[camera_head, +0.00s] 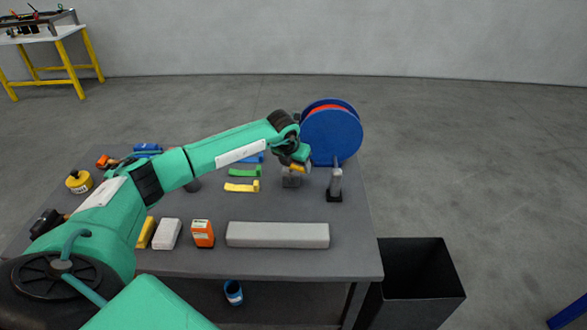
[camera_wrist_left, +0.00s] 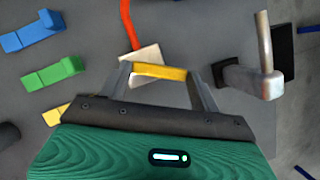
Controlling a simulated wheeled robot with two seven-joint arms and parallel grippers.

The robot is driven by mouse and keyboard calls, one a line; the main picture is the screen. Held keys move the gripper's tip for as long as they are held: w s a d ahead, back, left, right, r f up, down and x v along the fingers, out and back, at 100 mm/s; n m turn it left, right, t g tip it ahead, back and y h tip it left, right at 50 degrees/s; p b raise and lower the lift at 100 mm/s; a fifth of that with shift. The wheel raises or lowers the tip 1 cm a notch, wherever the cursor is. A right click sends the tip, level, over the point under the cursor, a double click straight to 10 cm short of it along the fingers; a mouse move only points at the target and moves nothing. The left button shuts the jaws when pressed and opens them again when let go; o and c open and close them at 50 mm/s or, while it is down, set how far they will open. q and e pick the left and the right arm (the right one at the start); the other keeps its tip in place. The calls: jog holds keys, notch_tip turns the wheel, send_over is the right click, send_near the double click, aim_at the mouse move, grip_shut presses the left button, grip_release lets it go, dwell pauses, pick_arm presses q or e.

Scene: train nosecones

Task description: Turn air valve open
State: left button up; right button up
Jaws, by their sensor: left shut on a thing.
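The air valve (camera_head: 291,181) is a small grey block with a yellow handle, near the right end of the dark table in the head view. The left wrist view shows its pale block (camera_wrist_left: 144,58) and the yellow handle (camera_wrist_left: 160,72), with a red hose running up from the block. My left gripper (camera_head: 299,166) reaches down over the valve. Its two fingers stand at the two ends of the yellow handle, shut on it. The gripper and wrist partly hide the valve in the head view. My right gripper does not show.
A blue reel (camera_head: 333,137) with red hose stands behind the valve. A grey fixture with an upright post (camera_head: 335,184) is close to its right. Coloured brackets (camera_head: 243,186) lie left. A long grey block (camera_head: 278,235) lies in front. A black bin (camera_head: 424,275) stands right.

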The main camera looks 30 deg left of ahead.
pick_arm(q)
jog(key=n+b, duration=0.1)
jog(key=n, duration=0.1)
jog(key=w+n+y+b, duration=0.1)
jog(key=n+b, duration=0.1)
jog(key=shift+d+f, duration=0.1)
jog(key=shift+d, duration=0.05)
jog(key=shift+w+n+g+y+b, duration=0.1)
jog(key=shift+n+g+y+b, duration=0.2)
jog(key=shift+n+y+b, duration=0.35)
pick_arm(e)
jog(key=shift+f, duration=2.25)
pick_arm(q)
jog(key=shift+n, duration=0.35)
jog(key=o, duration=1)
jog(key=shift+r, duration=0.2)
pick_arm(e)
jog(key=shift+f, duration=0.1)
pick_arm(q)
jog(key=shift+a+b+v, duration=0.2)
jog(key=shift+b+v, duration=1.15)
jog(key=shift+v, duration=5.45)
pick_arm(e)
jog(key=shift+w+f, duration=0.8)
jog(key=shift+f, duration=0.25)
